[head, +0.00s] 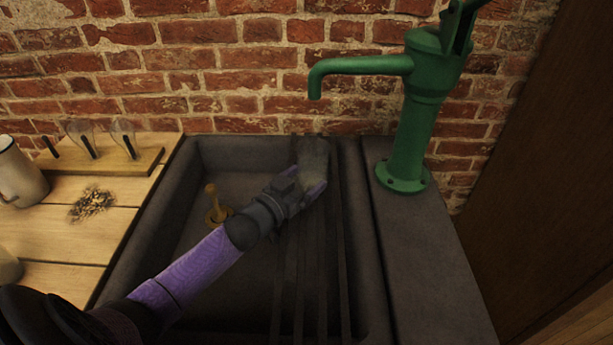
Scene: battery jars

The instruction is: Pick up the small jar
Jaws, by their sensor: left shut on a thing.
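The small jar (313,155) is a greyish, see-through glass jar at the back right of the dark sink, over the slatted drainer. It looks upright. My left gripper (312,187) reaches in from the left and is shut on the jar's lower part. The gripper hides some of the jar's base, so I cannot tell whether it touches the slats. My right gripper is not in view.
A green hand pump (412,120) stands on the right ledge, its spout reaching left above the jar. A brass plug (216,207) is in the sink basin (200,160). A wooden counter (65,235) with a mug (20,172) and a wooden rack (100,160) lies left. A brick wall is behind.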

